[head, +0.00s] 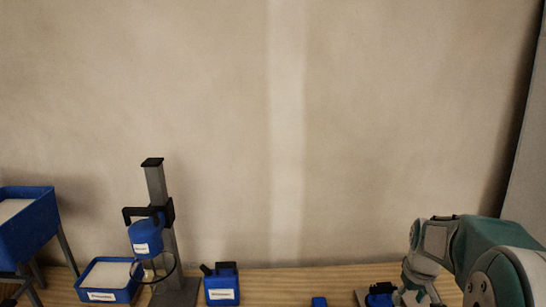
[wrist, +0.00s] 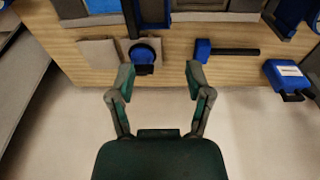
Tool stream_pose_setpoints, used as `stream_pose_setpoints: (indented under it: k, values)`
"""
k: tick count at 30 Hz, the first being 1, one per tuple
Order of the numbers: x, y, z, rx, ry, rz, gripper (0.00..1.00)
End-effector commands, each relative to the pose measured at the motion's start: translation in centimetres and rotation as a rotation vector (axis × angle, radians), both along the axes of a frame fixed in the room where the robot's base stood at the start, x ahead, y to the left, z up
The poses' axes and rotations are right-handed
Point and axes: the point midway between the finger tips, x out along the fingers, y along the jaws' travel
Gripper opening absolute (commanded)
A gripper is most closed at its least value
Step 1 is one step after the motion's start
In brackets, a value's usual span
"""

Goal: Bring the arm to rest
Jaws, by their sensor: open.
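My gripper (wrist: 160,79) is open in the wrist view, with its two green-grey fingers apart and nothing between the tips. Past the tips, a blue and black round-topped tool (wrist: 143,54) stands by grey tiles (wrist: 98,53) on the wooden worktop (wrist: 180,71). I see a gap between the fingers and this tool, but cannot tell its depth. In the head view my arm (head: 490,255) reaches in at the lower right, and its fingertips are not clearly visible there.
A mallet-like blue and black tool (wrist: 226,50) and a labelled blue container (wrist: 288,76) lie nearby. In the head view, a grey stand (head: 157,190) with a blue holder, a blue tray (head: 108,296) and a raised blue bin (head: 28,232) occupy the left. The wall (head: 380,130) is bare.

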Motion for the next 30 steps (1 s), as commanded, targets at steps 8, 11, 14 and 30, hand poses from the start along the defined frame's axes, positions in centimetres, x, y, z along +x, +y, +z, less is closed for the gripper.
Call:
stream_pose_setpoints:
  k: [8,11,14,30]
  values:
    - [-4.6,7.5,6.6,-0.021,-0.122,0.006,0.66]
    - [-6.7,9.8,8.1,-0.02,-0.164,0.007,0.66]
    - [-9.0,11.9,9.4,-0.016,-0.209,0.009,0.66]
    - [-19.1,18.3,10.5,0.042,-0.388,0.01,0.66]
